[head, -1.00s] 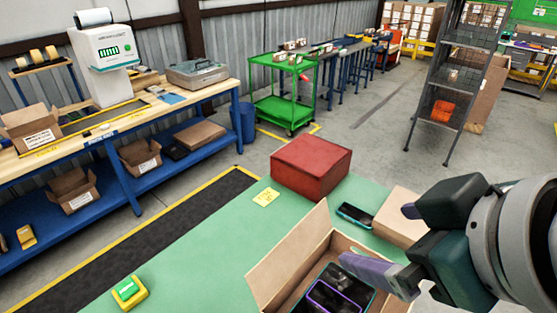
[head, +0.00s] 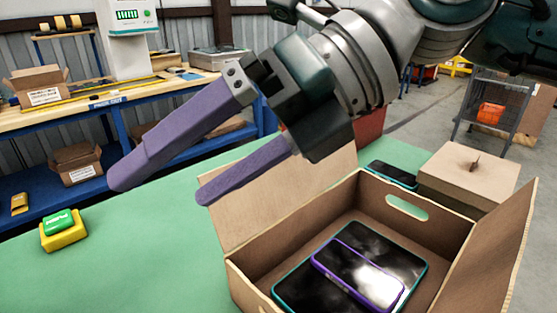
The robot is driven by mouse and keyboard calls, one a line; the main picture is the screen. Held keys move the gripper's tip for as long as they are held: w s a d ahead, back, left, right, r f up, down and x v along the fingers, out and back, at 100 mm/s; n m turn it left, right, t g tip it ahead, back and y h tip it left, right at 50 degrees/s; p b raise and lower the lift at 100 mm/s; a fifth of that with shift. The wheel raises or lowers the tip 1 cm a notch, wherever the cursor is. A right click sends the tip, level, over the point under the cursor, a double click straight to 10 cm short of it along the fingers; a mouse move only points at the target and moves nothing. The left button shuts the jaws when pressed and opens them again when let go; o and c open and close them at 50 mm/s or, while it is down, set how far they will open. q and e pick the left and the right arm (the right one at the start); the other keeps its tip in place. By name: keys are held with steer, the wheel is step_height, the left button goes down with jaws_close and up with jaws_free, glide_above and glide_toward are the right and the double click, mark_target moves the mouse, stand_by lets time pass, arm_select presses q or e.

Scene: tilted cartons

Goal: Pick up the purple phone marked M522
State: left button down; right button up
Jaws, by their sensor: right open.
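A purple-edged phone (head: 358,275) with a dark, shiny screen lies face up in an open carton (head: 405,233). It rests on top of a larger teal-edged device (head: 300,288). No M522 marking can be read on it. The carton stands tilted in the head view, its flaps folded outward. My right gripper (head: 160,192) is open, with its two purple fingers spread and nothing between them. It hangs above the table, up and left of the phone, with one finger in front of the carton's left flap. My left gripper is not in view.
A teal-edged phone (head: 393,175) lies on the green table (head: 150,265) behind the carton, beside a closed cardboard box (head: 470,172). A red box (head: 371,126) is mostly hidden behind my right arm. A green item sits on a yellow block (head: 65,237) at left.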

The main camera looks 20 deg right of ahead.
arm_select(q)
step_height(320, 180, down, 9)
steer(key=b, duration=0.5)
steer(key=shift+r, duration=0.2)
arm_select(e)
steer(key=w+d+f+h, duration=0.2)
steer(key=d+f+h, duration=0.5)
steer(key=d+f, duration=0.6)
arm_select(q)
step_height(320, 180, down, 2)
steer(key=b, duration=0.2)
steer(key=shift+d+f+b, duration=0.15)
steer(key=shift+b, duration=0.15)
arm_select(e)
steer(key=h, duration=0.4)
glide_above(356, 271)
steer(key=shift+m+g, duration=0.3)
steer(key=shift+g, duration=0.1)
step_height(356, 271, down, 6)
steer(key=shift+s+d+f, duration=0.1)
steer(key=shift+s+f, duration=0.05)
step_height(356, 271, down, 4)
steer(key=shift+s+f, duration=0.1)
steer(key=shift+f, duration=0.65)
steer(key=c, duration=1.2)
steer(key=shift+r, duration=0.1)
steer(key=shift+c, duration=0.3)
